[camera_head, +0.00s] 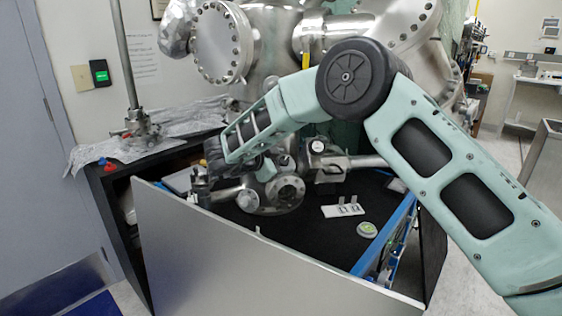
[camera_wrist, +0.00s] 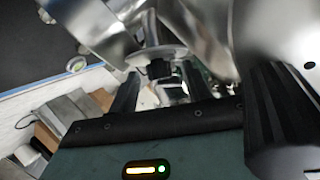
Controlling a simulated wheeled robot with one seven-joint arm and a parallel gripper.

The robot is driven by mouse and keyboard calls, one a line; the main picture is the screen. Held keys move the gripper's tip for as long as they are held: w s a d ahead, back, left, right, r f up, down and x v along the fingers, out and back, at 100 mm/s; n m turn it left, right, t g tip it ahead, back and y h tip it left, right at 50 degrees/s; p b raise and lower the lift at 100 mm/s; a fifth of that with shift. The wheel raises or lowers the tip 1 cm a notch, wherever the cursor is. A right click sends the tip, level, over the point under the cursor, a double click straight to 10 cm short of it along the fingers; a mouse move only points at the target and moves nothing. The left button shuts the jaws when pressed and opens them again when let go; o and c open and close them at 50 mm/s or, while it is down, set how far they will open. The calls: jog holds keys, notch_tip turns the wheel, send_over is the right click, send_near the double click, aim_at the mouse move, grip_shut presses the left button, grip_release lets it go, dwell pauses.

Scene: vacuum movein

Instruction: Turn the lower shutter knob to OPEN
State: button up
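In the wrist view my gripper (camera_wrist: 159,88) has its two dark fingers spread apart, with a gap between them. A small dark knob-like piece (camera_wrist: 158,69) shows just beyond the gap, below a shiny round metal flange; I cannot tell whether a finger touches it. I cannot read any OPEN marking, nor confirm that this is the lower shutter knob. In the head view my forearm reaches down-left to the steel chamber's lower fittings (camera_head: 286,191), and the fingertips cannot be made out there.
The large steel vacuum chamber (camera_head: 222,44) stands behind my arm. A black tabletop (camera_head: 305,236) holds a small white plate (camera_head: 343,211) and a round green-centred item (camera_head: 367,229). A grey panel (camera_head: 230,262) leans along the front. Metal parts crowd the gripper closely.

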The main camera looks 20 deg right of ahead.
jog(key=b+v, duration=0.1)
jog(key=v, duration=1.6)
jog(key=shift+a+b, duration=0.2)
jog(key=shift+b, duration=0.15)
jog(key=shift+r, duration=0.1)
